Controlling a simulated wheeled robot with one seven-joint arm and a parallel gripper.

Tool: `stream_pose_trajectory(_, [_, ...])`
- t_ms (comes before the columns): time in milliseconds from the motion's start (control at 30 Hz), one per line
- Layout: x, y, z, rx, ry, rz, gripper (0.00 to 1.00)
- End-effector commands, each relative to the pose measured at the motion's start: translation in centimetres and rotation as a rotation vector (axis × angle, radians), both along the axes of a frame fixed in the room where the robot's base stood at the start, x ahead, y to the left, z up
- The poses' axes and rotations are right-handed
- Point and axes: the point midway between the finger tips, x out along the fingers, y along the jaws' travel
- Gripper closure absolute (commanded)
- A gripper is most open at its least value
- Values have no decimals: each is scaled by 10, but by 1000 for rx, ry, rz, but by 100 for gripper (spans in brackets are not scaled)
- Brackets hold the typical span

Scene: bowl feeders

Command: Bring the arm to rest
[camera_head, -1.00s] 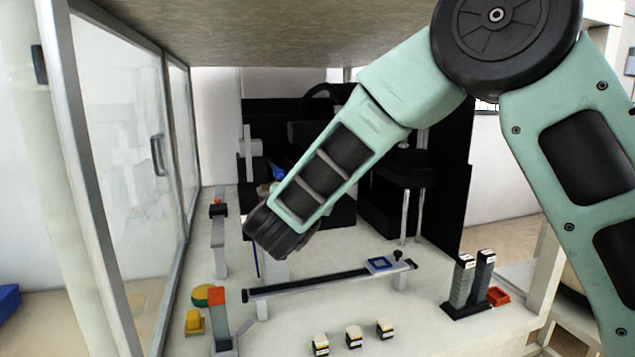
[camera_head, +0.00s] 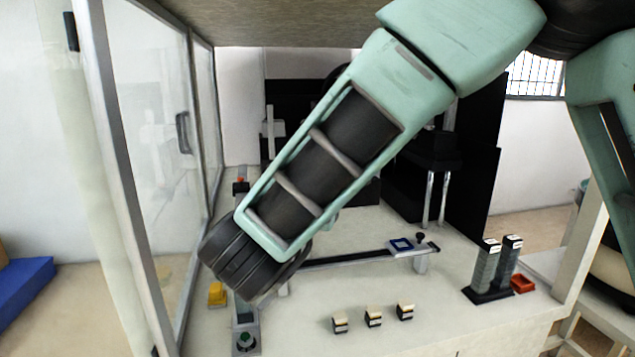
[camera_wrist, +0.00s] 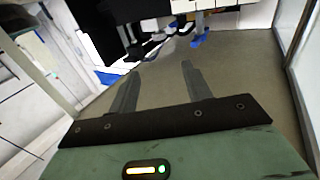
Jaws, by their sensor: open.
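My gripper (camera_wrist: 157,90) shows in the wrist view with its two grey fingers spread apart and nothing between them. Beyond the fingers is a bare grey-brown surface. In the head view my green arm reaches from the upper right down to the lower left, above the white worktable (camera_head: 420,325). The gripper itself is hidden there behind the dark wrist end of the arm.
A glass door (camera_head: 155,150) stands at the left. Several small blocks (camera_head: 373,316) sit in front. Two grey towers (camera_head: 486,268) and a red tray (camera_head: 522,284) stand at the right. Dark machinery fills the back.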

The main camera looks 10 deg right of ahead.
Motion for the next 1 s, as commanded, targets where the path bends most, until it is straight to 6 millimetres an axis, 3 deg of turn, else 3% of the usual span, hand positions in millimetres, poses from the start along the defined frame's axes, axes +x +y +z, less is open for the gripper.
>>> stream_pose_trajectory(267, [6, 11, 5, 43, 12, 99, 51])
stream_pose_trajectory(400, [12, 43, 10, 135, 75, 348, 51])
stream_pose_trajectory(533, [0, 81, 8, 208, 200, 619, 51])
stream_pose_trajectory(633, [-24, 104, 1, 238, 334, 800, 51])
stream_pose_trajectory(767, [-69, 119, -15, 243, 554, 989, 51])
stream_pose_trajectory(867, [-111, 115, -30, 220, 754, 1088, 51])
stream_pose_trajectory(1000, [-173, 84, -50, 151, 1063, 1147, 51])
